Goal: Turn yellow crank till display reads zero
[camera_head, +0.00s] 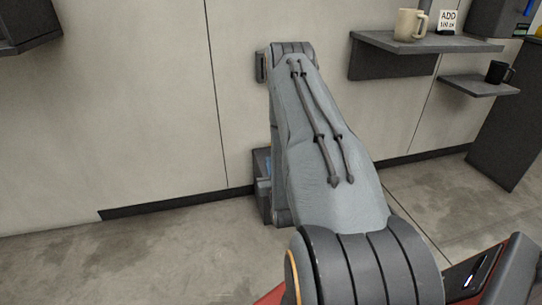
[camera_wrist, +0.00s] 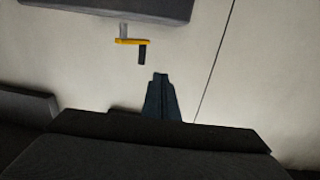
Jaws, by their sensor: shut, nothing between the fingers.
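The yellow crank (camera_wrist: 128,41) shows in the wrist view, up and left of my fingertips. Its yellow arm lies nearly level in the picture, and a dark handle (camera_wrist: 142,54) hangs down from its right end. A short grey piece joins its left end just below a dark grey box (camera_wrist: 120,9). My gripper (camera_wrist: 160,76) is shut and empty, with a visible gap between its tips and the crank. In the head view my arm hides the gripper, and I see no crank there. No display reading is visible in either view.
A wall shelf (camera_head: 430,43) at the upper right holds a beige mug (camera_head: 409,25) and a small sign (camera_head: 448,22). A lower shelf (camera_head: 480,88) carries a black mug (camera_head: 498,72). A dark unit (camera_head: 22,28) juts from the wall at the upper left. The floor (camera_head: 120,255) at left is clear.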

